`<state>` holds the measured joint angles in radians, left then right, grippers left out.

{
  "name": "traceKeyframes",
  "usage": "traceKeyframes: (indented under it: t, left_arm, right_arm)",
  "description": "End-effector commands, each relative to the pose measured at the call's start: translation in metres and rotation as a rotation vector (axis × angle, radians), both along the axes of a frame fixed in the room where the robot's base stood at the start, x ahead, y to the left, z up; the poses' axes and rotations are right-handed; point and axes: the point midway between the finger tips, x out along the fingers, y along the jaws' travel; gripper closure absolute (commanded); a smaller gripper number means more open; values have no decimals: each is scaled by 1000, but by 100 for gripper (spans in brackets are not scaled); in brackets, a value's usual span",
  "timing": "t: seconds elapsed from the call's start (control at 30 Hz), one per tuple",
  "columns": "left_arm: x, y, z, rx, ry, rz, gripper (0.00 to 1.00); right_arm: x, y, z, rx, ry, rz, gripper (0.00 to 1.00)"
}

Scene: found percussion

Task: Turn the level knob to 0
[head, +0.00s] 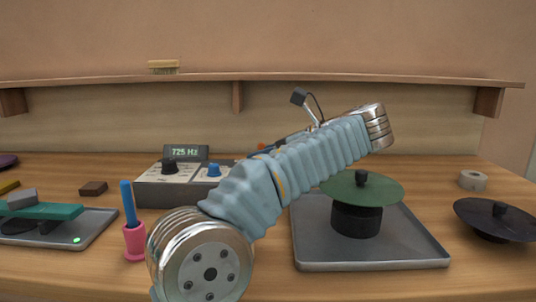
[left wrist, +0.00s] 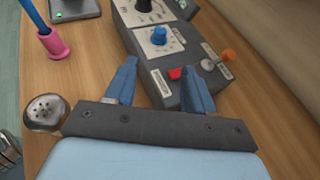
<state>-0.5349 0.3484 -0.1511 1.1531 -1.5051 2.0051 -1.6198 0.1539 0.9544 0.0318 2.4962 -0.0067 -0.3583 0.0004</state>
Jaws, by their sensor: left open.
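A grey control box (head: 150,192) stands on the table left of centre. It carries a black knob (head: 169,166) and a blue knob (head: 214,170); both also show in the left wrist view, black (left wrist: 145,5) and blue (left wrist: 159,36). I cannot read which is labelled level, nor their scales. The display (head: 185,153) behind reads 725 Hz. My left gripper (left wrist: 160,88) is open and empty, its two blue fingers apart, with the blue knob ahead and apart from them. In the head view my arm hides the box's right part. My right gripper is not in view.
A pink holder (head: 134,242) with a blue stick stands at front left.

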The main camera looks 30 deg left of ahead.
Motion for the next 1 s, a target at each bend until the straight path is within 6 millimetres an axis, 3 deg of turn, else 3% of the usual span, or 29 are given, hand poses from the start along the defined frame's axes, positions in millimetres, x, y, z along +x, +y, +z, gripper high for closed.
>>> traceKeyframes:
  t: [0.17,0.27,0.4,0.5,0.63,0.8,1.0]
  left_arm:
    - [-2,9,0,-18,11,-22,46]
    - [-9,36,-3,-83,51,-125,46]
    - [-35,86,-12,-201,111,-430,46]
    - [-61,104,-16,-225,109,-680,46]
    - [-96,106,-11,-160,64,-942,46]
    - [-128,96,-2,-41,11,-1119,46]
    - [-126,95,-2,0,-1,-1161,46]
  right_arm:
    - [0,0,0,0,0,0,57]
    - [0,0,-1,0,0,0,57]
    - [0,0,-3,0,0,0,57]
    - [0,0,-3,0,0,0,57]
    - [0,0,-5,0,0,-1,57]
    - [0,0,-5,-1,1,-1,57]
    - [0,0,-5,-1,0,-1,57]
